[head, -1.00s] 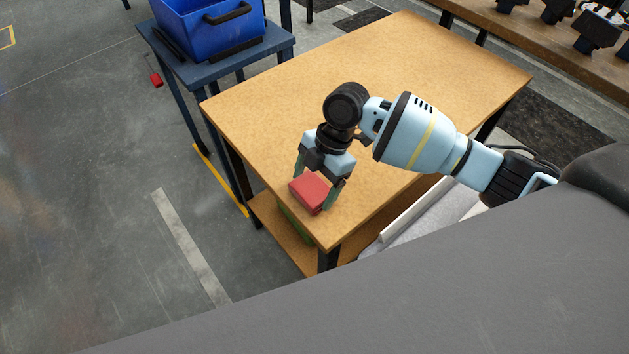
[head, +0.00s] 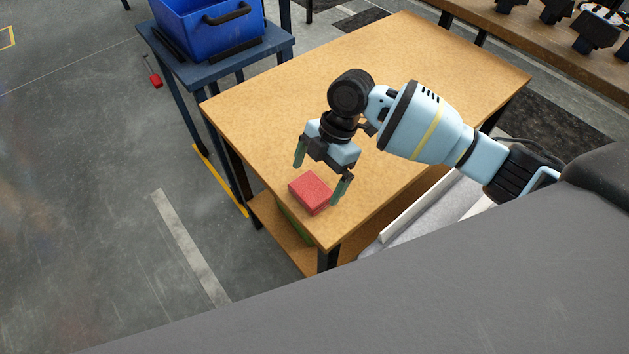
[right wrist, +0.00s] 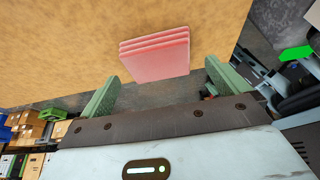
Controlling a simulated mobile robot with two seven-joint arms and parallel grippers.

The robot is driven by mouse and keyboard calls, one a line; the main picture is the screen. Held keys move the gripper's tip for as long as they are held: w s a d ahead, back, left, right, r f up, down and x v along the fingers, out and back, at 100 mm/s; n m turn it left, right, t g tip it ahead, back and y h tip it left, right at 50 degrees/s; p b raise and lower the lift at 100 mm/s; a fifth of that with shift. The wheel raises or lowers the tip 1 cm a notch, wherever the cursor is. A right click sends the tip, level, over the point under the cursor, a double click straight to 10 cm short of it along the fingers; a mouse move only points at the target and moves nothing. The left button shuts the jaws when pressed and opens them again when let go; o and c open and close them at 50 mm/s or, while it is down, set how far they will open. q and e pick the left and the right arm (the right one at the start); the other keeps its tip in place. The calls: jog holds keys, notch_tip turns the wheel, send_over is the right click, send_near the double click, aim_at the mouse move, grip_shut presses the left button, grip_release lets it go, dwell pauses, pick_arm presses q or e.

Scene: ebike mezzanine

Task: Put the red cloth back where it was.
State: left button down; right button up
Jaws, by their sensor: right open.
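The red cloth (head: 311,191) is a folded, flat block lying on the wooden table (head: 400,80), near the table's front corner. It also shows in the right wrist view (right wrist: 156,56), with its stacked layers visible, lying beyond and between the fingertips. My right gripper (head: 320,178) is open and empty, its green fingers just above and behind the cloth in the head view. In the right wrist view the gripper (right wrist: 165,80) has its fingers wide apart, with nothing between the pads. My left gripper is not in view.
A blue bin (head: 210,25) stands on a small dark blue table (head: 180,72) at the back left. Something green (head: 296,224) sits on the wooden table's lower shelf. A workbench (head: 540,45) with black fixtures is at the upper right. Most of the wooden tabletop is clear.

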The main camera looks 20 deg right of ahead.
jog(key=v, duration=0.9)
jog(key=shift+r, duration=0.25)
